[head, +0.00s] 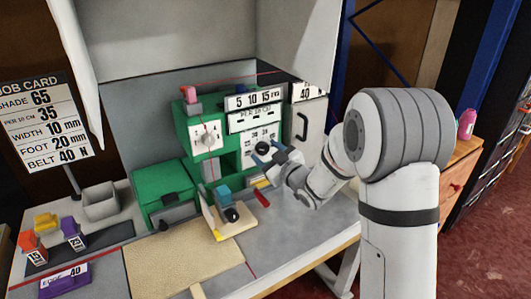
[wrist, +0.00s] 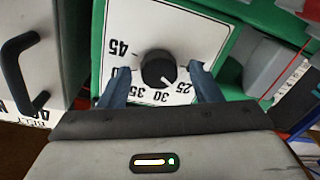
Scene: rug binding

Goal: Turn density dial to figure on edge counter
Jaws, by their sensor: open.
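The density dial is a black knob (wrist: 158,68) on a white plate (wrist: 190,30), with 45, 35, 30 and 25 legible around it, upside down in the wrist view. Its white pointer mark appears to point between 30 and 25. In the head view the dial (head: 262,147) sits low on the green machine (head: 178,130). My gripper (wrist: 159,70) is open, one blue finger on each side of the knob with visible gaps. It also shows in the head view (head: 268,153). The edge counter is a purple block (head: 65,281) at the front left, reading 40.
A job card (head: 40,120) at left lists PER 10 CM 35 and BELT 40 N. A white toggle plate (head: 205,138) and a cabinet with a black handle (head: 302,127) flank the dial. A tan mat (head: 185,265) lies in front of the machine.

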